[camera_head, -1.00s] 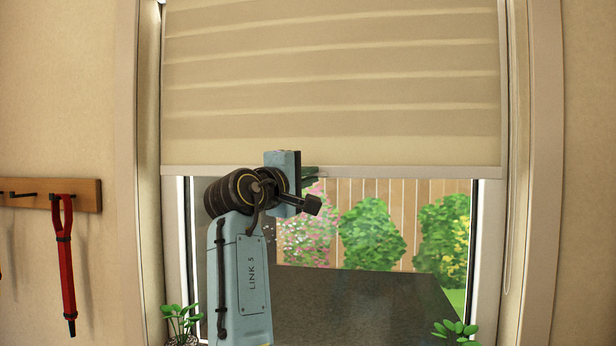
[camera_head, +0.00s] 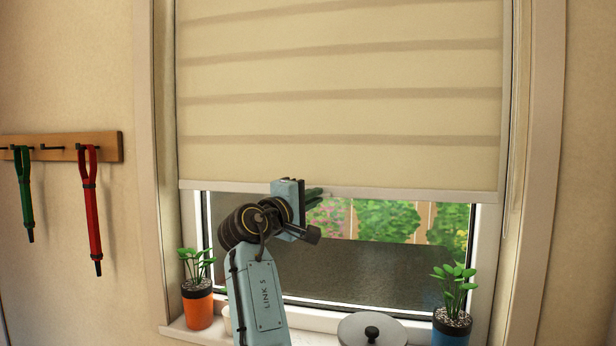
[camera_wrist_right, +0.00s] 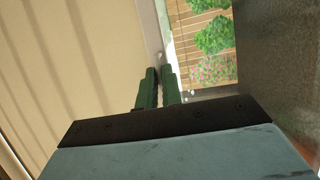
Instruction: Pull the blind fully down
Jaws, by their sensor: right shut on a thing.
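The beige blind (camera_head: 340,95) covers the upper part of the window, and its pale bottom rail (camera_head: 410,194) hangs across the opening. Below the rail, glass and garden show. My right gripper (camera_head: 314,192) is at the rail, left of its middle. In the right wrist view its green fingers (camera_wrist_right: 158,88) are shut on the bottom rail (camera_wrist_right: 150,45). The exact contact is partly hidden by the fingers and the wrist. My left gripper is not in view.
On the sill (camera_head: 310,318) stand an orange pot with a plant (camera_head: 197,303), a blue pot with a plant (camera_head: 452,325) and a grey lid with a black knob (camera_head: 372,332). A hook rack (camera_head: 108,147) with red and green straps hangs on the left wall.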

